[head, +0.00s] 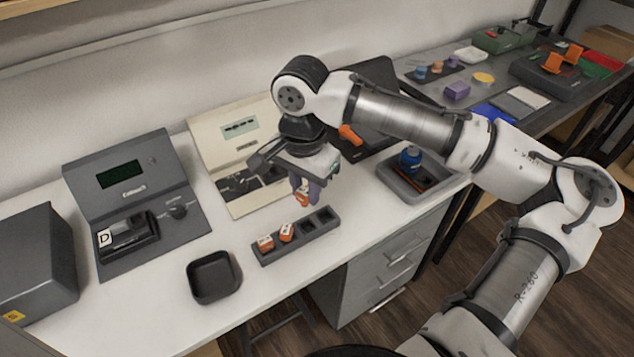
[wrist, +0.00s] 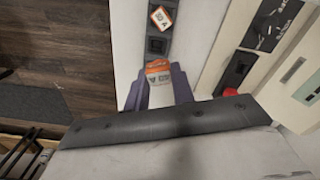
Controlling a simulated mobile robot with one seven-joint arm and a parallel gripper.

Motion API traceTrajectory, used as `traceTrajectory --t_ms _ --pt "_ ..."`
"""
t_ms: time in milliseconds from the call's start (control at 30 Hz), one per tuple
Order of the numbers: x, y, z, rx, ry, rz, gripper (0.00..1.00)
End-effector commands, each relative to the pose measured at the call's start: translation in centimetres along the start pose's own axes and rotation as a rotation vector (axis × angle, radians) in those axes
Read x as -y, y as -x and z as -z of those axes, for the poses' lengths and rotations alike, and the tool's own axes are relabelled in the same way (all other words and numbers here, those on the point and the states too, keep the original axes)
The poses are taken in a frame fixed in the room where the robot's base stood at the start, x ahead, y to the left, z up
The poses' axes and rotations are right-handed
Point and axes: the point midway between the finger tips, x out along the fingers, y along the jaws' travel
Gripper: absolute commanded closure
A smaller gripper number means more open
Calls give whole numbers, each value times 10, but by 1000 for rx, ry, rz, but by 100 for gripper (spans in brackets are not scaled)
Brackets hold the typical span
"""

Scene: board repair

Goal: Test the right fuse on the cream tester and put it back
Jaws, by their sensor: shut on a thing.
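My gripper (head: 302,190) is shut on an orange and white fuse (wrist: 160,80). It holds the fuse upright above the fuse rack, near its right part; the orange end (head: 302,199) shows below the fingers in the head view. The dark fuse rack (head: 295,236) holds two fuses, a left one (head: 265,242) and one beside it (head: 287,231); the slots to their right look empty. In the wrist view, one seated fuse (wrist: 163,18) and an empty slot show beyond the held fuse. The cream tester (head: 225,130) stands behind my gripper, partly hidden by it.
A grey tester (head: 125,180) stands to the left, with a black tray (head: 212,277) in front. A grey tray (head: 412,192) with a blue bottle lies to the right. A red button (wrist: 230,92) shows on the cream tester.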

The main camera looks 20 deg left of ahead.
Motion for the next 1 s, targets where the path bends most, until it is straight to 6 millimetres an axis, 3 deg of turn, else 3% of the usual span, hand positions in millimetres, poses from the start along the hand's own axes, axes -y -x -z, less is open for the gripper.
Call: traceTrajectory --t_ms 367,733,1000 --pt "4 -13 -2 -2 13 0 100" --pt "3 -45 -1 -3 12 0 100" --pt "4 -57 -2 -1 13 0 100"
